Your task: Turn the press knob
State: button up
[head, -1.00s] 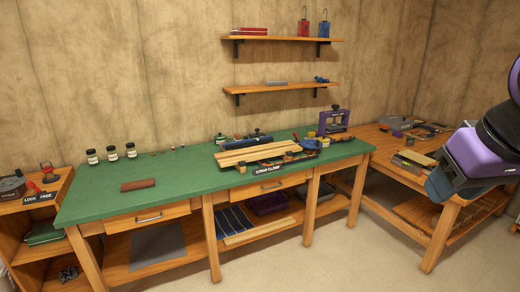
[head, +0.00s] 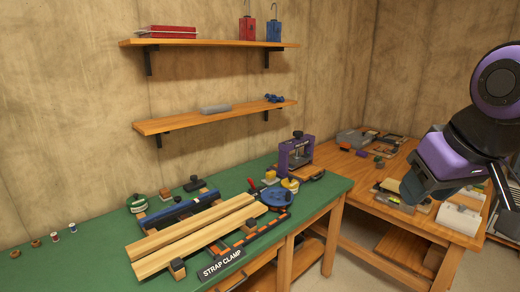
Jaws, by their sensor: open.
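The press (head: 296,158) is a small purple frame standing upright at the far right end of the green bench. A dark knob (head: 298,135) sits on top of its crossbar. My gripper (head: 416,190) hangs at the right in the head view, at the end of my purple and black arm. It is open and well apart from the press, in front of the wooden side table. Its fingers are small and dark here, and nothing shows between them.
The green bench (head: 85,262) holds a strap clamp with pale boards (head: 195,238), a blue round tool (head: 277,198) and yellow-topped pots near the press. A wooden side table (head: 345,185) with clutter stands at right. Shelves (head: 210,42) hang above the bench.

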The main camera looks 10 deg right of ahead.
aim_at(297, 134)
jog(key=i+j+z, duration=0.2)
jog(key=i, duration=0.2)
jog(key=i+z, duration=0.15)
jog(key=i, duration=0.25)
jog(key=i+l+u, duration=0.1)
jog(key=i+l, duration=0.15)
jog(key=i+l+u, duration=0.25)
jog(key=i+l, duration=0.2)
jog(key=l, duration=0.2)
jog(key=i+l+u, duration=0.25)
jog(key=i+l, duration=0.15)
jog(key=l, duration=0.3)
jog(key=i+l+u, duration=0.1)
jog(key=l, duration=0.25)
jog(key=i+l+u, duration=0.15)
jog(key=l, duration=0.25)
jog(key=i, duration=0.05)
